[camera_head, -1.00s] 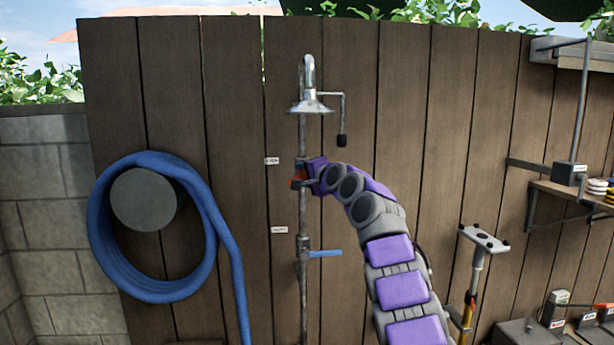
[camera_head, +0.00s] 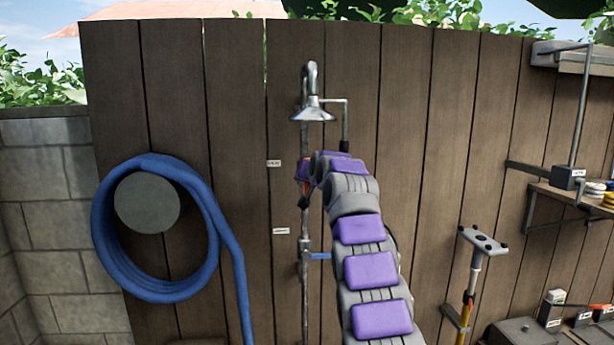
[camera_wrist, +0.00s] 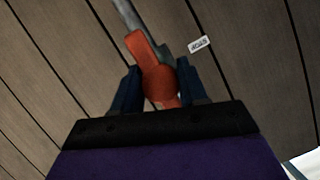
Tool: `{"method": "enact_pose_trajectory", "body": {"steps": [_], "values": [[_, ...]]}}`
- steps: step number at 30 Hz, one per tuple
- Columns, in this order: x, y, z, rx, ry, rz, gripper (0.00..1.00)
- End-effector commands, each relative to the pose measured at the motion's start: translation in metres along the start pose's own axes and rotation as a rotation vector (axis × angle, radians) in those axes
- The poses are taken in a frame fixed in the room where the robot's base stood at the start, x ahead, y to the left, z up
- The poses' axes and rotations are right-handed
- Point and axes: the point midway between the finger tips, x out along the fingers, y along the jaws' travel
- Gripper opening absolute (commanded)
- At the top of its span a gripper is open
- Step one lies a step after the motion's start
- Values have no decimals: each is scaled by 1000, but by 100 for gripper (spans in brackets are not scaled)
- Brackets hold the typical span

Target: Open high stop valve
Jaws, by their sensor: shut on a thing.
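The high stop valve with its orange-red handle (camera_wrist: 160,84) is on the upright pipe, below the shower head (camera_head: 313,110). Only a small orange part of it shows in the head view (camera_head: 302,171), and my arm covers the rest. My gripper (camera_wrist: 160,88) is shut on the handle, with one dark finger on each side of it in the wrist view. The handle's longer part points up and to the left there, next to the grey pipe. A lower valve with a blue lever (camera_head: 320,256) is on the same pipe, partly hidden by my arm.
A coiled blue hose (camera_head: 113,247) hangs on a round grey holder at the left. Small white labels (camera_head: 274,163) are on the wooden fence by the valves. A pole stand (camera_head: 481,241) and a shelf (camera_head: 563,190) are at the right.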

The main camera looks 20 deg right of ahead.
Motion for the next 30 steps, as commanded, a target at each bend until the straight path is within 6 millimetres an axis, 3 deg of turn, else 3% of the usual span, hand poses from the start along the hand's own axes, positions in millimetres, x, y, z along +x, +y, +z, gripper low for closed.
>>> {"method": "enact_pose_trajectory", "body": {"steps": [15,30], "values": [[1,0,2,-299,-4,124,12],[1,0,1,-348,-2,144,12]]}}
